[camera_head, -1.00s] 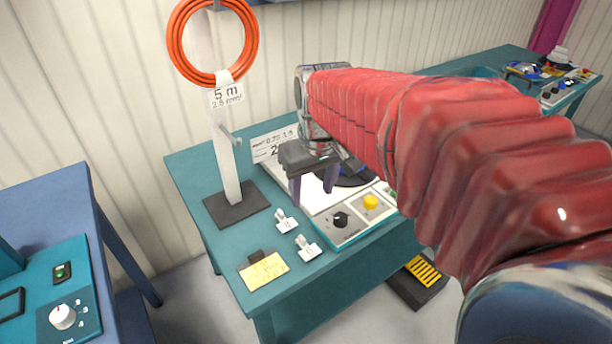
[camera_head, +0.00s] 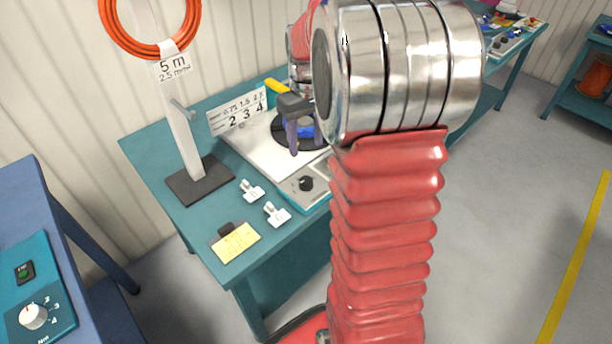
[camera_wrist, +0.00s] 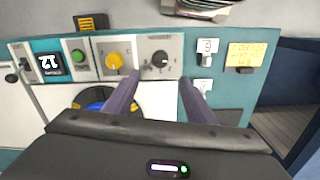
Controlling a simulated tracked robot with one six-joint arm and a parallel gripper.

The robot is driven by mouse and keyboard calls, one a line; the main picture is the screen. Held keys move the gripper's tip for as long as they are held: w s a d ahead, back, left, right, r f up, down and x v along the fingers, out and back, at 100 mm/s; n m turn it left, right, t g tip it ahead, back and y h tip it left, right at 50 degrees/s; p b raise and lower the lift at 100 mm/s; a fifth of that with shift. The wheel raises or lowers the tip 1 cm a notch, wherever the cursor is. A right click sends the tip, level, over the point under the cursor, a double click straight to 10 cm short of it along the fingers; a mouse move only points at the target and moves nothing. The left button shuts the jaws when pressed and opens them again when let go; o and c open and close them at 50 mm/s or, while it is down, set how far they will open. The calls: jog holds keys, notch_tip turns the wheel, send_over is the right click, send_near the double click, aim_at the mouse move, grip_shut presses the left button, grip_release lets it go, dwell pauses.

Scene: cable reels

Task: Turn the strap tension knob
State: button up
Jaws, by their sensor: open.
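A small black knob (camera_head: 306,184) sits on the pale control panel at the front of the reel machine on the teal bench. In the wrist view the black knob (camera_wrist: 159,60) has a ring of small marks; its label is too small to read. My gripper (camera_head: 306,149) is open and empty over the machine, behind the knob in the head view. In the wrist view its fingertips (camera_wrist: 159,78) are spread, and the knob shows between and beyond them, apart from both.
A yellow knob (camera_wrist: 114,61) and a green button (camera_wrist: 79,57) sit beside the black knob. A post with an orange cable coil (camera_head: 150,52) stands at left. White tags (camera_head: 277,214) and a yellow note (camera_head: 236,243) lie on the bench front. A blue bench (camera_head: 50,215) is at far left.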

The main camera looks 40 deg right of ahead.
aim_at(306, 180)
notch_tip(306, 180, down, 14)
jog(key=shift+r, duration=0.1)
dwell(0.8)
jog(key=shift+c, duration=0.4)
jog(key=c, duration=0.9)
jog(key=shift+d, duration=0.1)
jog(key=shift+c, duration=0.3)
